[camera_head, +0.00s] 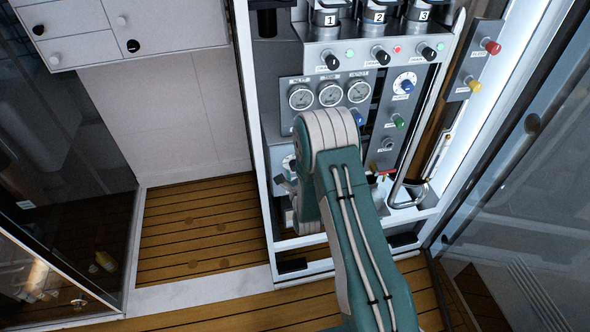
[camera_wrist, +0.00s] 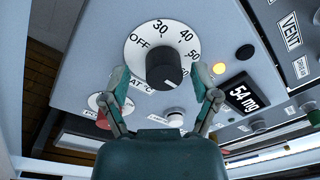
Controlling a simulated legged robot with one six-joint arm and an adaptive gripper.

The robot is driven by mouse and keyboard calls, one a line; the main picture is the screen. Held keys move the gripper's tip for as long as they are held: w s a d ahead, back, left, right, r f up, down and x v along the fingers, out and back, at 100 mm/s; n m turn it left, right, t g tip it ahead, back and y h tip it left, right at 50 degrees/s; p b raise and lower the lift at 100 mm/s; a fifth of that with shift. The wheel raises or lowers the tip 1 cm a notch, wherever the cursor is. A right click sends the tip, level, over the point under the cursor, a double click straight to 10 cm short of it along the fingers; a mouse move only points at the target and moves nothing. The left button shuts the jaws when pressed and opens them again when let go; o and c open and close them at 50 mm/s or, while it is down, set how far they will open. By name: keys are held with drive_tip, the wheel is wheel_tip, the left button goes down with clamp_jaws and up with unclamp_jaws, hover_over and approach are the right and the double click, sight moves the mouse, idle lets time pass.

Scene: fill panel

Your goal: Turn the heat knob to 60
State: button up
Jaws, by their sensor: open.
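The heat knob (camera_wrist: 165,70) is black and round, on a white dial (camera_wrist: 143,35) in the wrist view. My gripper (camera_wrist: 161,73) is open, with one finger on each side of the knob. The right finger is close to the knob's side and covers part of the dial; contact cannot be told. In the head view my arm hides most of the gripper and this part of the panel.
A red button (camera_wrist: 103,121) is by the left finger. A lit yellow lamp (camera_wrist: 219,68) and a display reading 54 mg (camera_wrist: 245,96) are at the right. Gauges (camera_head: 330,94) stand higher on the panel.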

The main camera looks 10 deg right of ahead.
drive_tip(key=s, duration=1.2)
drive_tip(key=shift+a, duration=0.4)
wheel_tip(320, 180, up, 17)
drive_tip(key=w+n+g+y, duration=0.15)
drive_tip(key=n+g, duration=0.45)
drive_tip(key=n, duration=0.7)
drive_tip(key=s+r+n+g, duration=0.2)
drive_tip(key=s+r+n, duration=0.2)
drive_tip(key=s, duration=0.4)
drive_tip(key=s+r+n+g, duration=0.2)
drive_tip(key=s+r+n, duration=0.2)
drive_tip(key=s, duration=0.5)
drive_tip(key=s+r+n+g, duration=0.2)
drive_tip(key=s+r+n, duration=0.2)
drive_tip(key=s+n, duration=0.2)
drive_tip(key=s, duration=0.2)
drive_tip(key=shift+s+d+r+n, duration=0.3)
drive_tip(key=shift+s+r+n, duration=0.05)
drive_tip(key=shift+r+n, duration=0.05)
